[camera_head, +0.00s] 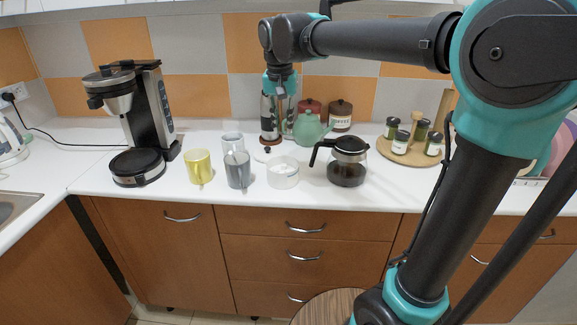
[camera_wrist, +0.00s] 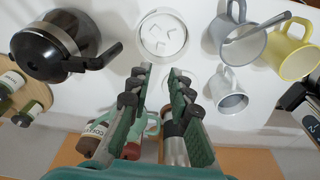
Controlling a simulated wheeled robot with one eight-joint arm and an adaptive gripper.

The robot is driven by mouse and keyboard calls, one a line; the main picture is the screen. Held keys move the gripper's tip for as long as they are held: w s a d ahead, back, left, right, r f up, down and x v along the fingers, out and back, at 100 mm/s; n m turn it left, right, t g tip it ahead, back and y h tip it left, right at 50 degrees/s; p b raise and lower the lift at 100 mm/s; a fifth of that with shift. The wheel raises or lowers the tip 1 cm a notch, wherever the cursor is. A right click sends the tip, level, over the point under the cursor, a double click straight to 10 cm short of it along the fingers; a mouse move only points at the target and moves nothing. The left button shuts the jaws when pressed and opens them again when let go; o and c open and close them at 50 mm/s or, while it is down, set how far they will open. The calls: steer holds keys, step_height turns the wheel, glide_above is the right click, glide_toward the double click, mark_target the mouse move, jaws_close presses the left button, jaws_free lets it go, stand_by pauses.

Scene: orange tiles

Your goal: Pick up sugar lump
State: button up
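White sugar lumps (camera_wrist: 163,39) lie inside a round white bowl (camera_wrist: 141,36) in the wrist view. The bowl also stands on the counter in the head view (camera_head: 283,178), where its contents cannot be made out. My gripper (camera_wrist: 160,76) points down with its two fingers apart and nothing between them. In the head view my gripper (camera_head: 284,128) hangs behind and above the bowl, in front of the wall tiles. The fingertips are apart from the bowl.
A grey mug (camera_head: 237,170) with a spoon, a yellow mug (camera_head: 199,168) and a pale mug (camera_head: 232,141) stand left of the bowl. A coffee pot (camera_head: 347,172) stands right. A green teapot (camera_head: 309,130), canisters (camera_head: 340,116) and a flask (camera_head: 269,122) stand behind.

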glide_above(284, 164)
steer(key=s, duration=0.2)
steer(key=f, duration=0.8)
steer(key=shift+w+f, duration=0.25)
steer(key=shift+f, duration=0.15)
steer(key=shift+w+f, duration=0.2)
steer(key=shift+f, duration=0.65)
steer(key=shift+w+f, duration=0.15)
steer(key=shift+f, duration=0.7)
steer(key=shift+w+f, duration=0.2)
steer(key=shift+f, duration=0.65)
steer(key=shift+c, duration=0.6)
steer(key=shift+c, duration=1)
steer(key=shift+a+r, duration=0.1)
steer(key=shift+r, duration=0.05)
